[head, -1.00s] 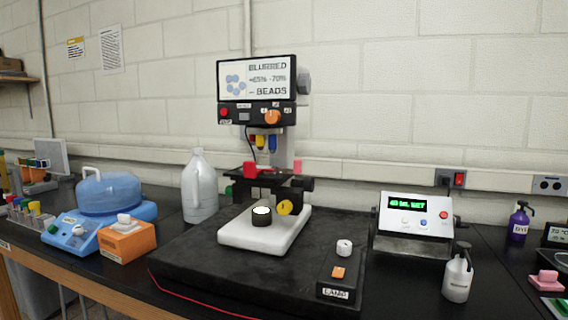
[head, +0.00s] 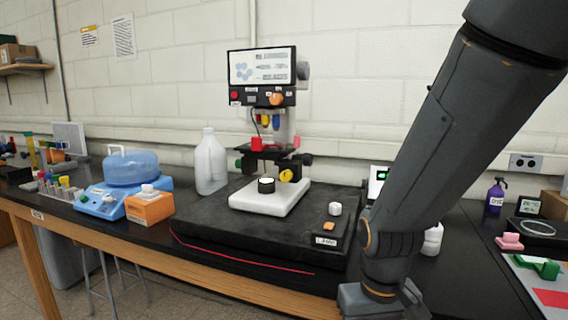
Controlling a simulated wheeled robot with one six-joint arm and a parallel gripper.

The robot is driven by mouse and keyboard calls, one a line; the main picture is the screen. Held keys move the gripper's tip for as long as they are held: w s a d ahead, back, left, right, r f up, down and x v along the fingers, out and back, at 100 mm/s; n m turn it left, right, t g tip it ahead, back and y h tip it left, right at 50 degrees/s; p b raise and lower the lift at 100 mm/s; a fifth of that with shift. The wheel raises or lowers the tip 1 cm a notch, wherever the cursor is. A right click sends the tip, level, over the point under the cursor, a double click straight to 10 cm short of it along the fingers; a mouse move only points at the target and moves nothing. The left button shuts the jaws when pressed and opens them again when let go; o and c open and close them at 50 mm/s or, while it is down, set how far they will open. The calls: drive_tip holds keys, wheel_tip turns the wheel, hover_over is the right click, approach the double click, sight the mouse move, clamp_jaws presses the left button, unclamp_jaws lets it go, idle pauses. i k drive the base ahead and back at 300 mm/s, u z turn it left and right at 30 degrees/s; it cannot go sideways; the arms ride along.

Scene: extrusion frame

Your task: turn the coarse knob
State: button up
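A microscope (head: 249,97) with a screen (head: 259,66) on top stands on a white base (head: 270,201) in the head view. Several knobs show on it: a yellow one (head: 286,175) low on the right of the stand, a black one (head: 306,159) at stage height on the right, and an orange one (head: 277,99) under the screen. I cannot tell from any label which is the coarse knob. My arm comes down across the right side, well apart from the microscope. My gripper is not in view.
A black slab (head: 213,221) carries the microscope and a small box labelled LAMP (head: 327,239). A clear jug (head: 211,163), blue device (head: 107,203) and orange box (head: 149,208) stand left. My arm partly hides the display box (head: 379,181) and a white bottle (head: 432,240).

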sight(308, 159)
drive_tip(key=z, duration=0.05)
drive_tip(key=k, duration=0.65)
drive_tip(key=u, duration=0.55)
drive_tip(key=i, duration=1.05)
drive_tip(key=z, duration=0.25)
